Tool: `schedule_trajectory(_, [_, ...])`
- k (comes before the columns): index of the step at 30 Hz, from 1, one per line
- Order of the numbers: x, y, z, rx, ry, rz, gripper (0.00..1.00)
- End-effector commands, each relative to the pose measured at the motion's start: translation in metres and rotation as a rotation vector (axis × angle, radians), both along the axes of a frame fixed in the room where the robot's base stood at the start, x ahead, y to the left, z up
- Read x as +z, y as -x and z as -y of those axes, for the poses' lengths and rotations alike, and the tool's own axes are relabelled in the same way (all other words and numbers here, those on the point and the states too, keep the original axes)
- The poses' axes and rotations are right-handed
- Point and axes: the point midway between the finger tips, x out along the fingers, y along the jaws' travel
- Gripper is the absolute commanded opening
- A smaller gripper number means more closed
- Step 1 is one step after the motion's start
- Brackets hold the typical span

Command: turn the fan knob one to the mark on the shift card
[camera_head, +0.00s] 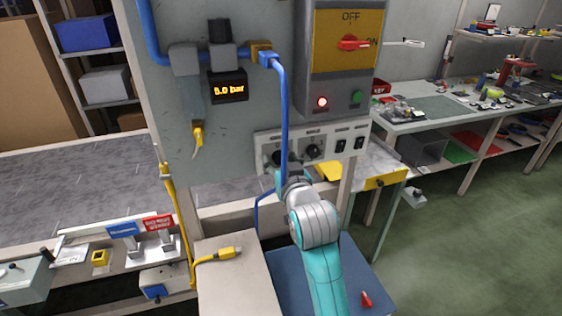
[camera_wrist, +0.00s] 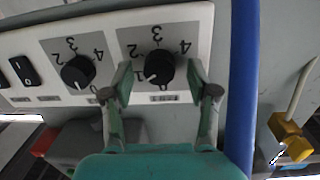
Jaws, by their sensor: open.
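A white control panel (camera_head: 262,141) carries two black dial knobs. In the wrist view the panel appears upside down, with numbered scales. The left knob in the head view (camera_head: 279,158) is the right-hand knob in the wrist view (camera_wrist: 159,66); its pale pointer mark is toward lower left there. The other knob (camera_head: 313,150) is also in the wrist view (camera_wrist: 78,71). My gripper (camera_wrist: 163,82) is open, its fingers on either side of the right-hand knob in that view. Contact cannot be told. The knob labels are too small to read, and I cannot make out a shift card.
Two rocker switches (camera_head: 349,144) sit beside the knobs on the panel. A blue hose (camera_head: 283,105) hangs close to my gripper and shows in the wrist view (camera_wrist: 242,80). Above is a yellow switch plate with a red handle (camera_head: 353,43).

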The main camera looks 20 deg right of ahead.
Motion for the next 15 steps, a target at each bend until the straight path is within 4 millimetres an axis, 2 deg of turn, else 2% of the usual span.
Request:
schedule_trajectory(5, [0.001,0.017,-0.001,0.001,0.0,0.001,0.59])
schedule_trajectory(15, [0.007,0.082,-0.005,0.002,0.0,0.0,0.59])
